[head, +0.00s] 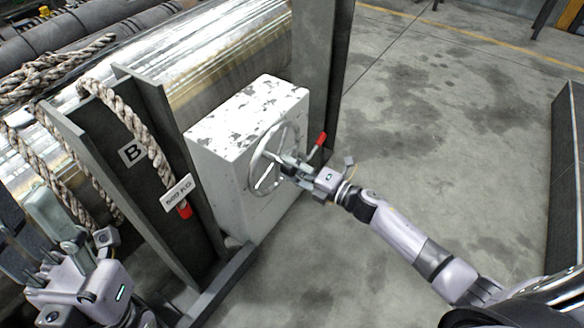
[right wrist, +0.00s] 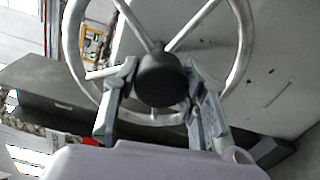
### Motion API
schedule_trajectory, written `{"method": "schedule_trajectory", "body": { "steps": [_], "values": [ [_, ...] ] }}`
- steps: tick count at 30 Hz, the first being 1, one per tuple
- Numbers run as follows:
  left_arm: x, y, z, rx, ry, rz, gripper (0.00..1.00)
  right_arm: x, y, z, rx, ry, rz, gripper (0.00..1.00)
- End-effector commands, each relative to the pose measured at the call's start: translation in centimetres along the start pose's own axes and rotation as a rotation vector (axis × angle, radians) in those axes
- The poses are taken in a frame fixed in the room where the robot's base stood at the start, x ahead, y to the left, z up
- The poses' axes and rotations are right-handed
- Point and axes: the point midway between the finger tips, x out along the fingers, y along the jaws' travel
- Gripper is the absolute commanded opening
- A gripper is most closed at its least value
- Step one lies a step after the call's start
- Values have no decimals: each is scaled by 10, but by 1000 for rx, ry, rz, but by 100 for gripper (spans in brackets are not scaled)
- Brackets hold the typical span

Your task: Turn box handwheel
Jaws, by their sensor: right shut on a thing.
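The box handwheel (head: 268,181) is a grey spoked ring on the front of a worn white box (head: 222,150). My right gripper (head: 285,168) is at the wheel, shut on its hub. In the right wrist view the two fingers of the right gripper (right wrist: 160,80) sit on either side of the dark round hub (right wrist: 160,78), with the wheel's rim (right wrist: 243,45) and spokes around them. Finger contact with the hub is partly hidden. My left gripper (head: 38,240) is at the lower left, its fingers apart, with nothing seen between them.
A shiny metal barrel (head: 215,50) lies behind the box. Dark steel posts (head: 320,60) stand beside it; one carries a "B" plate. Thick rope (head: 128,112) hangs at the left, near a white tag (head: 180,193).

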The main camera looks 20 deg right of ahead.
Motion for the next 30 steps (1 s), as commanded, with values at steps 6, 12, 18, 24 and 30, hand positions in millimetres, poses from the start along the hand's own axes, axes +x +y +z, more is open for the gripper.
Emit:
{"method": "schedule_trajectory", "body": {
  "steps": [6, 12, 18, 24, 30],
  "values": [
    [-1, 0, 0, 0, -2, 0, 40, 0, -2, -2, -22, 2, -3, 0],
    [-1, 0, 1, 0, -2, 0, 40, 0, -2, -2, -25, 2, -3, 0],
    [-1, 0, 1, 0, -3, 0, 40, 0, -2, -2, -25, 2, -3, 43],
    [-1, 0, 1, 0, -3, 0, 40, 0, -1, -1, -23, 1, -2, 57],
    [-1, 0, 1, 0, -4, 0, 40, 0, -1, 0, -22, 0, -1, 59]
  ]
}}
